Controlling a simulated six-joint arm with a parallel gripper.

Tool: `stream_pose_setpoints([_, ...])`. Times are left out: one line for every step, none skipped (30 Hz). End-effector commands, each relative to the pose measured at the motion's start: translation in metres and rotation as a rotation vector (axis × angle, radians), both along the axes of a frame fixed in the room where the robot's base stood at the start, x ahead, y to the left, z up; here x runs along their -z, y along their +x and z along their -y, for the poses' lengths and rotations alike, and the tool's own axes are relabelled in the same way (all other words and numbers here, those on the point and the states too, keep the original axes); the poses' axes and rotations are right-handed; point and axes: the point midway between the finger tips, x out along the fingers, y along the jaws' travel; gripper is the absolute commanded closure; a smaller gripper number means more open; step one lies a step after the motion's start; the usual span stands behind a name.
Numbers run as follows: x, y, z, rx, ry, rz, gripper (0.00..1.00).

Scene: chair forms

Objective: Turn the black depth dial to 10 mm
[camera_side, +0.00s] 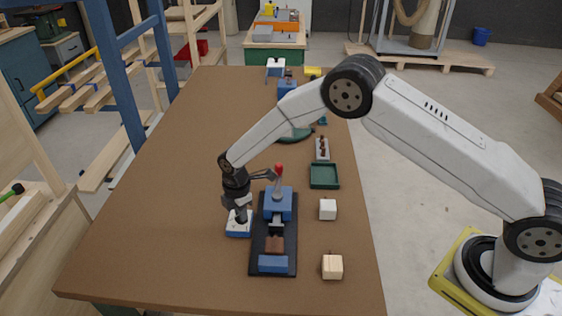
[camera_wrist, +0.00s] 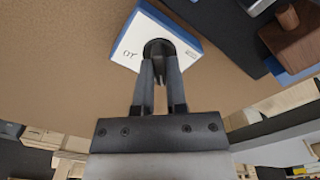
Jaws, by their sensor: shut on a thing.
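The black depth dial (camera_wrist: 157,46) is a round black knob on the white face of a small white and blue block (camera_wrist: 128,57). In the side view the block (camera_side: 237,229) stands on the table, just left of the black-based press. My gripper (camera_wrist: 160,70) reaches down to the dial from above, its two dark fingers shut on the knob. In the side view my gripper (camera_side: 241,214) hides most of the dial. A mark that looks like an upside-down 10 is printed on the white face, left of the dial in the wrist view. The dial's pointer cannot be made out.
A press with a blue head (camera_side: 279,204), a red-knobbed lever (camera_side: 279,169) and a brown wooden piece (camera_side: 274,244) stands close beside. A green tray (camera_side: 324,176) and wooden blocks (camera_side: 332,266) lie to the right. The brown table (camera_side: 160,215) is clear to the left.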

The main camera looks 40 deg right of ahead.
Motion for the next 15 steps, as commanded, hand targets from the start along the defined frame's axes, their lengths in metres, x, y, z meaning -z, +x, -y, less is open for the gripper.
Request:
stream_pose_setpoints([-0.0002,0.0000,-0.0001,0.029,0.000,-0.001,1.00])
stream_pose_setpoints([-0.0002,0.0000,-0.0001,0.050,0.000,-0.001,1.00])
stream_pose_setpoints([-0.0002,0.0001,-0.0001,0.079,0.000,-0.001,1.00])
stream_pose_setpoints([-0.0002,0.0002,-0.0001,0.101,0.000,-0.001,1.00])
stream_pose_setpoints([-0.0002,0.0002,-0.0001,0.124,0.000,-0.001,1.00])
stream_pose_setpoints([-0.0002,0.0003,-0.0001,0.158,0.000,-0.001,1.00])
stream_pose_setpoints([-0.0002,0.0003,0.0000,0.184,0.000,-0.001,1.00])
stream_pose_setpoints([-0.0002,0.0004,0.0000,0.211,0.000,-0.001,1.00])
stream_pose_setpoints([-0.0002,0.0004,0.0000,0.247,0.000,-0.001,1.00])
stream_pose_setpoints([-0.0002,0.0005,0.0000,0.276,0.000,-0.001,1.00])
stream_pose_setpoints([-0.0002,0.0005,0.0000,0.304,0.000,-0.001,1.00])
stream_pose_setpoints([-0.0002,0.0006,0.0001,0.342,0.000,-0.001,1.00])
stream_pose_setpoints([-0.0002,0.0007,0.0001,0.370,0.000,-0.001,1.00])
stream_pose_setpoints([-0.0002,0.0007,0.0001,0.399,0.000,-0.001,1.00])
stream_pose_setpoints([-0.0002,0.0008,0.0001,0.437,0.000,-0.001,1.00])
